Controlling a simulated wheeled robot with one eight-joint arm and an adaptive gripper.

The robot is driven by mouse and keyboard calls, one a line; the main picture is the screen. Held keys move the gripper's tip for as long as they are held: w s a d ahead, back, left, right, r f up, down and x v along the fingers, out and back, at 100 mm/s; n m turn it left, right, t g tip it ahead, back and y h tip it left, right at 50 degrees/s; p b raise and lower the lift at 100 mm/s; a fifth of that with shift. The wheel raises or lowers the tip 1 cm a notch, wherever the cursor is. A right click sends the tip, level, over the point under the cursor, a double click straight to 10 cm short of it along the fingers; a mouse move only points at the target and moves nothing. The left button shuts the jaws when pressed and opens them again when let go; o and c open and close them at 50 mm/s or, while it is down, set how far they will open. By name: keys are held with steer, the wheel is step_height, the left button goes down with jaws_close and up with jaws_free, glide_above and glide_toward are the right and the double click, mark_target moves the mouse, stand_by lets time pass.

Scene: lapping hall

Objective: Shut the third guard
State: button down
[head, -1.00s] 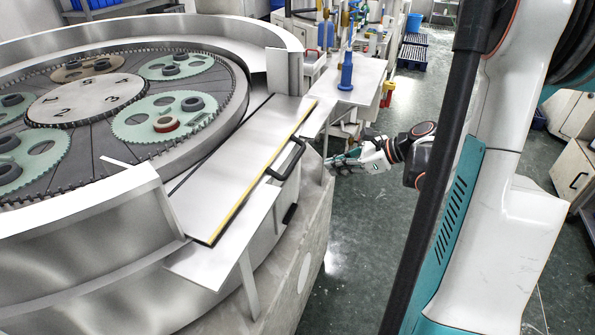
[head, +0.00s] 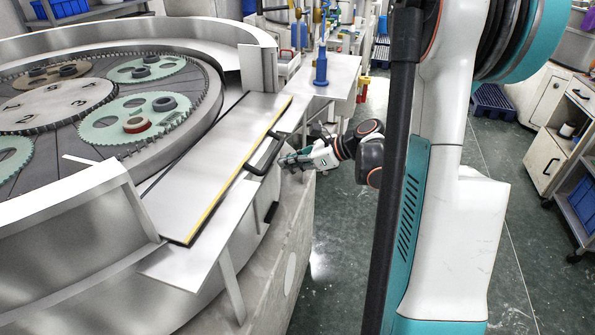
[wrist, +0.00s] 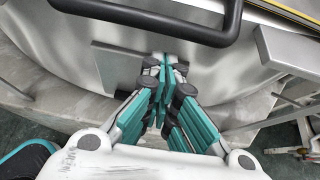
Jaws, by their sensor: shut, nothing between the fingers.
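The guard (head: 215,165) is a flat metal panel with a yellow-and-black edge strip, lying flat at the machine's rim in the head view. Its black bar handle (head: 266,157) stands out from the outer edge; the handle (wrist: 150,20) also crosses the top of the wrist view. My gripper (head: 290,160) is just outside the handle, close to its far end. In the wrist view my gripper (wrist: 164,62) has its teal fingers together, with nothing between them, below the handle and apart from it. I cannot tell a guard number.
The round lapping machine's curved wall (head: 75,225) rises beside the panel. Its table carries green gear carriers (head: 125,118) with dark rings.

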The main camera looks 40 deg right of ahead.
steer(key=shift+w+r, duration=0.2)
steer(key=shift+r, duration=0.6)
steer(key=w+a+r+g+h+p, duration=0.2)
steer(key=r+g+h+p, duration=0.15)
steer(key=r+p, duration=0.7)
steer(key=w+a+r+g+h+p, duration=0.2)
steer(key=w+r+g+h+p, duration=0.15)
steer(key=r+p, duration=0.65)
steer(key=w+a+r+g+p, duration=0.2)
steer(key=w+a+r+p, duration=0.1)
steer(key=w+a+r, duration=0.5)
steer(key=w+a, duration=0.1)
steer(key=w, duration=0.2)
steer(key=shift+r+g, duration=0.25)
steer(key=shift+g, duration=0.05)
